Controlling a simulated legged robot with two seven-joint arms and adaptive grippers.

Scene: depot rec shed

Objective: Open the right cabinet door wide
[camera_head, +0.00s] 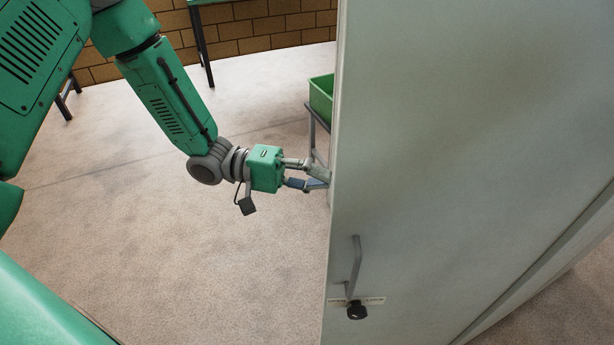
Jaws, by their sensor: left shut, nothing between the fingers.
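The pale grey cabinet door (460,150) fills the right side of the head view. A grey bar handle (356,265) is low on it near its left edge, with a black knob (356,312) and a small label strip just below. My left gripper (325,178) is shut and empty, at the door's left edge and above the handle in the picture. Its fingertips meet that edge in the picture; whether they touch it I cannot tell. The cabinet's inside is not visible, and how far the door stands open is unclear. My right gripper is not in view.
A green bin (321,98) on a grey frame shows partly behind the door's left edge. A green-topped table with dark legs (203,50) stands by the brick wall (265,30) at the back. The pale floor (200,255) left of the door is clear.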

